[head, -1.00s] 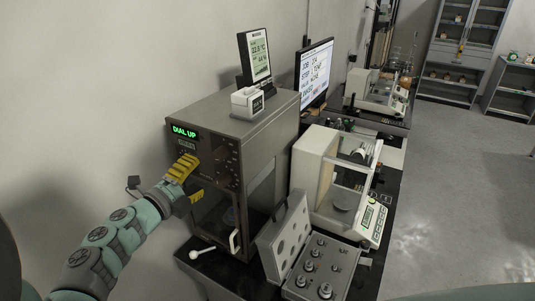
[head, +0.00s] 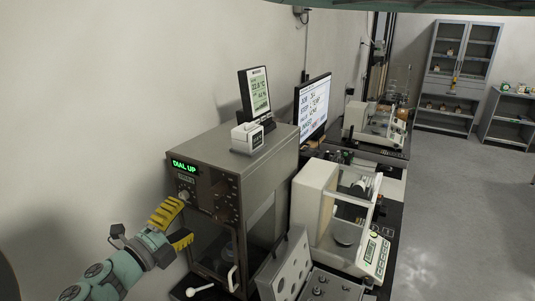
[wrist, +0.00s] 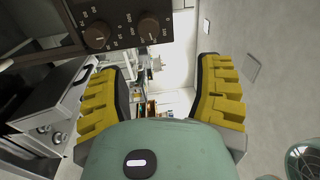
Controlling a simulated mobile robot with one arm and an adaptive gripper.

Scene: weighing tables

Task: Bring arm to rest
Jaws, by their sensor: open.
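My gripper (head: 176,227) has yellow ridged fingers on a teal arm at the lower left of the head view. It is open and empty, in front of the grey oven-like cabinet (head: 265,195) and apart from it. In the wrist view the two yellow fingers of my gripper (wrist: 160,100) stand wide apart with nothing between them. The cabinet's dark control panel with two round knobs (wrist: 97,34) shows at the upper left of the wrist view. The green display (head: 185,166) on the cabinet reads "DIAL UP".
A balance with a glass chamber (head: 335,205) stands right of the cabinet, with an open weight case (head: 285,265) in front. A white handle (head: 199,290) lies low near my arm. Free floor (head: 470,220) is at the right.

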